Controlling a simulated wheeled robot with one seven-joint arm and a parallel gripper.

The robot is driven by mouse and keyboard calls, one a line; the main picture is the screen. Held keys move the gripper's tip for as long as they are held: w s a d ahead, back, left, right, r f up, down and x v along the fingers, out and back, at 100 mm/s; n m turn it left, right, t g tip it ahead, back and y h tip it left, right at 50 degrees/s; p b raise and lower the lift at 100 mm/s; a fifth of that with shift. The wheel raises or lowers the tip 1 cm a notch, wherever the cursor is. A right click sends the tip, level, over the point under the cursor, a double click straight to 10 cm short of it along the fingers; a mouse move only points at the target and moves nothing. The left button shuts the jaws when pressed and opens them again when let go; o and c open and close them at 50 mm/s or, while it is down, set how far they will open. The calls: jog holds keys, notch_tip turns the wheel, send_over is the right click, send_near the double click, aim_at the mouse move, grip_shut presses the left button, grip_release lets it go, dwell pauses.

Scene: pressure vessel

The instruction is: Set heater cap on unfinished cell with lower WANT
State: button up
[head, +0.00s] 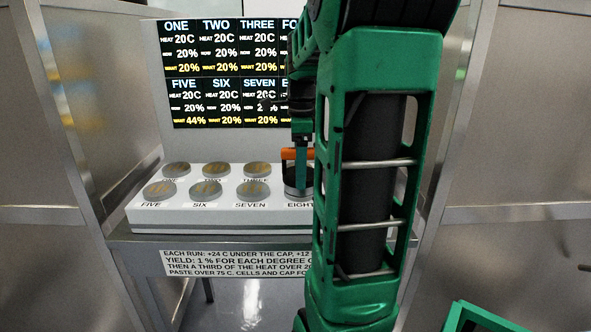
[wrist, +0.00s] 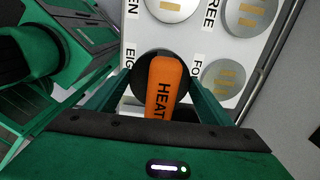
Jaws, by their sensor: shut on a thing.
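The heater cap, a dark round body with an orange handle (wrist: 165,85) marked HEAT, is between the fingers of my gripper (wrist: 166,100). In the head view the cap (head: 297,175) is at cell EIGHT and hides it; I cannot tell whether it rests there or hovers. Cells FIVE (head: 159,192), SIX (head: 205,191) and SEVEN (head: 253,190) are uncovered. The screen (head: 225,75) shows FIVE at NOW 20%, WANT 44%. ONE, TWO, THREE and SIX read NOW 20%, WANT 20%. SEVEN's NOW is partly covered; its WANT is 20%. My arm hides most of FOUR and EIGHT's readings.
Cells ONE (head: 177,169), TWO (head: 216,169) and THREE (head: 257,169) form the back row, uncovered; cell FOUR (wrist: 224,80) shows in the wrist view. A rules sign (head: 235,262) hangs on the bench front. A green crate (head: 478,318) stands at lower right. Metal walls flank the bench.

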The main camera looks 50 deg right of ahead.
jog(key=o, duration=1.6)
jog(key=shift+f, duration=0.1)
jog(key=shift+c, duration=0.2)
notch_tip(320, 180, up, 12)
jog(key=shift+r, duration=0.15)
